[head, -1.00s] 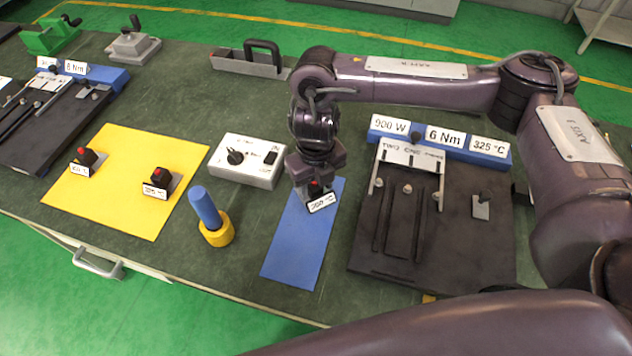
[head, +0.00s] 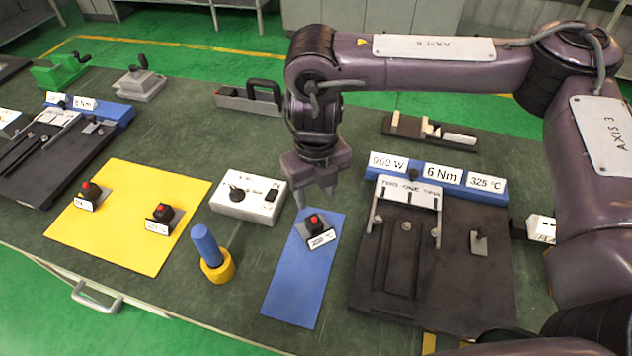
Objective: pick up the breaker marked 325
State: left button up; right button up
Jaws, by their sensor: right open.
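A small black breaker with a red button (head: 160,214) stands on the right part of the yellow mat (head: 118,245). Its white label is hard to read now but read 325 °C earlier. A similar breaker (head: 88,192) is on the same mat to its left, its label unclear. A third breaker (head: 316,226) rests on the upper part of the blue mat (head: 290,295); its label is not clearly legible. My right gripper (head: 316,198) is open and empty just above and behind this third breaker, fingers pointing down. My left gripper is not in view.
A white switch box (head: 248,197) and a blue-and-yellow tool (head: 209,250) stand between the mats. A dark fixture board (head: 470,290) with a blue label block (head: 437,174) is at right. Another fixture (head: 45,165) is at left. Dark green tabletop is clear behind the yellow mat.

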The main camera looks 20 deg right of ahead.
aim_at(164, 223)
jog(key=k, duration=1.5)
